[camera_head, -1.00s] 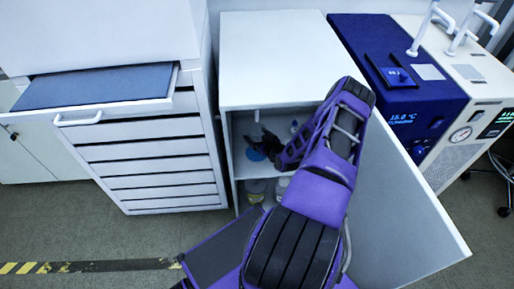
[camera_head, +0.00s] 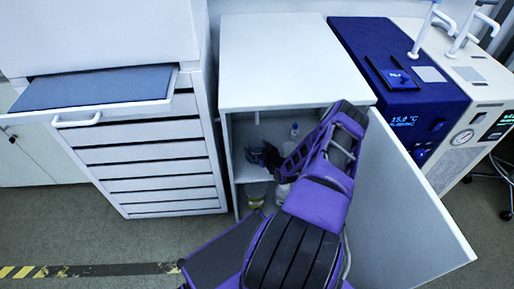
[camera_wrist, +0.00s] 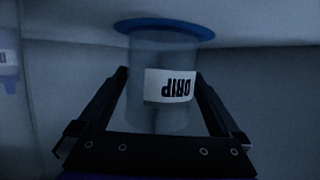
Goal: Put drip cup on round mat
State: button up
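The drip cup (camera_wrist: 150,112) is a translucent cylinder with a white "DRIP" label that reads upside down in the wrist view. The blue round mat (camera_wrist: 165,25) shows at the cup's far end in that view. The cup's base meets or nearly meets the mat; I cannot tell if it rests fully on it. My gripper (camera_wrist: 160,72) has a finger on each side of the cup, with fingertips against its sides. In the head view my gripper (camera_head: 262,155) is inside the cabinet at upper-shelf height, where my arm hides much of the cup and mat.
The white cabinet (camera_head: 290,60) has its door (camera_head: 410,210) open to the right. A small bottle (camera_head: 294,130) stands at the back of the upper shelf; containers (camera_head: 255,192) stand below. A drawer unit (camera_head: 150,165) is on the left, a blue chiller (camera_head: 400,75) on the right.

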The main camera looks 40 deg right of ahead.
jog(key=shift+s+r, duration=0.25)
jog(key=shift+r, duration=0.05)
jog(key=p+v, duration=0.2)
jog(key=v, duration=0.9)
jog(key=shift+s, duration=0.3)
jog(key=shift+w+a, duration=0.1)
